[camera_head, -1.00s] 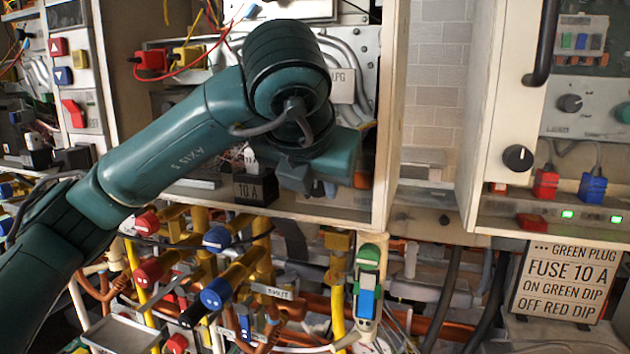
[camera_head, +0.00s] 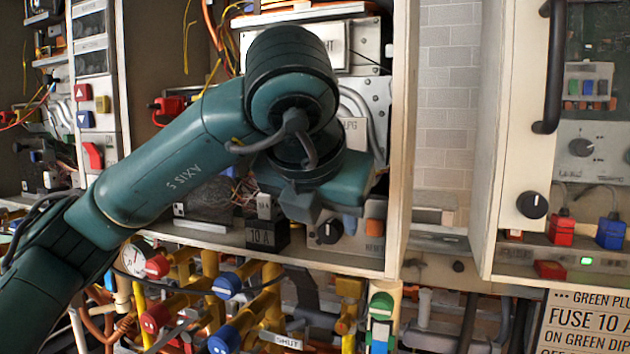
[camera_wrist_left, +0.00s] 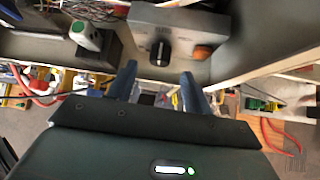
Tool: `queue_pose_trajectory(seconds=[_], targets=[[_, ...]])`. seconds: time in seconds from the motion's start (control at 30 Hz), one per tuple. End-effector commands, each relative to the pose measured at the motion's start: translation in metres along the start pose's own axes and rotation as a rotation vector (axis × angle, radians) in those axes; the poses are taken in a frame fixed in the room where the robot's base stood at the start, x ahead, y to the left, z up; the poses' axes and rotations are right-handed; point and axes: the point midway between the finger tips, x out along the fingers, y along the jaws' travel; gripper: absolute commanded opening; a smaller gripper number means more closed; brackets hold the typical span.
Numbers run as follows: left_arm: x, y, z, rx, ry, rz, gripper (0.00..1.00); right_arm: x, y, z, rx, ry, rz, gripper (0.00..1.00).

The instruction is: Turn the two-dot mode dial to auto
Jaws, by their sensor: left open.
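A black dial (camera_head: 330,230) sits on a grey control box in the open heater cabinet, beside an orange RESET button (camera_head: 375,227). The dial also shows in the left wrist view (camera_wrist_left: 159,52), its pointer roughly upright in that picture. I cannot make out its dots or mode labels. My left gripper (camera_wrist_left: 158,78) is open and empty, its fingers apart on either side of the line to the dial, seemingly short of it. In the head view my left gripper (camera_head: 322,212) is just above the dial and partly hides the box. My right gripper is not in view.
A black block marked 10 A (camera_head: 264,234) stands left of the dial. The cabinet's pale right wall (camera_head: 400,140) and front lip bound the space. Valves with red and blue caps (camera_head: 228,285) are below. Another cabinet at right has black knobs (camera_head: 532,205).

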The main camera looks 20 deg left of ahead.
Motion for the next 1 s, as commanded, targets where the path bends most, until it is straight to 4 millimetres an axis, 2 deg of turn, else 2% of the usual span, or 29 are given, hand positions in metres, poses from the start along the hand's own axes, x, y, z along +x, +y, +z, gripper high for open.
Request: queue_pose_trajectory(seconds=[0.03,0.2,0.43,0.63,1.0], targets=[[-0.012,0.001,0.001,-0.001,-0.008,0.003,0.51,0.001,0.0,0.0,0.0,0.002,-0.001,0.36],[-0.044,0.001,0.0,-0.002,-0.006,0.003,0.51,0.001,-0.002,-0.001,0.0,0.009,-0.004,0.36],[-0.079,0.0,0.0,-0.001,-0.003,0.002,0.51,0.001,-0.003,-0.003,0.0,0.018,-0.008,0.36],[-0.09,0.0,0.0,-0.001,0.0,0.001,0.51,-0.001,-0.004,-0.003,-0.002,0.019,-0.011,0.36],[-0.091,0.0,0.0,-0.001,0.001,0.001,0.51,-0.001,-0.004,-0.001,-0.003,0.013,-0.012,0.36]])
